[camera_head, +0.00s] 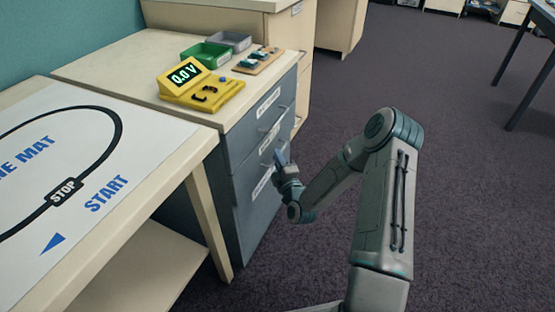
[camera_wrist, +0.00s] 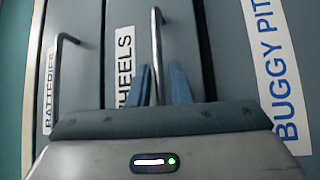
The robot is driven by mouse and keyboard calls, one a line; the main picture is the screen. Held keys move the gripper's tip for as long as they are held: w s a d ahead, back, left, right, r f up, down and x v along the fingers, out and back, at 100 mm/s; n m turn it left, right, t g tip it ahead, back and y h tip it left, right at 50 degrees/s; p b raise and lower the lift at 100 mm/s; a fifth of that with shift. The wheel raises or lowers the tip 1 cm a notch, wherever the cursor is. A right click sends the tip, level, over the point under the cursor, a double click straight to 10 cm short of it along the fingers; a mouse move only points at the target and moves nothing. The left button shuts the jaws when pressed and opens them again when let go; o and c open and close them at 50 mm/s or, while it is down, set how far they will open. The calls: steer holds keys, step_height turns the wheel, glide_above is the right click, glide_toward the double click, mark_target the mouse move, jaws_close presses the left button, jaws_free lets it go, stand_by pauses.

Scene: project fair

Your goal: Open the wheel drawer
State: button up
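The wheel drawer (camera_wrist: 190,40) is the middle drawer of a blue-grey drawer unit. Its label reads WHEELS, partly covered by my gripper in the wrist view. Its front looks flush with the others, so it is shut. Its bar handle (camera_wrist: 156,40) runs down between my two fingers in the wrist view. My gripper (camera_wrist: 160,85) is open, with a finger on each side of the handle and a small gap between them. Whether a finger touches the handle I cannot tell. In the head view my gripper (camera_head: 281,157) is close to the drawer fronts.
The BATTERIES drawer (camera_wrist: 85,75) and BUGGY PIT drawer (camera_wrist: 235,60) flank it in the wrist view. A yellow meter (camera_head: 205,88), green tray (camera_head: 206,55) and grey tray (camera_head: 229,41) stand on top. A mat table (camera_head: 150,125) adjoins at left. Floor (camera_head: 460,200) at right is clear.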

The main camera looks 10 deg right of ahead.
steer(key=shift+w+r, duration=0.1)
steer(key=shift+w, duration=0.35)
steer(key=shift+c, duration=0.4)
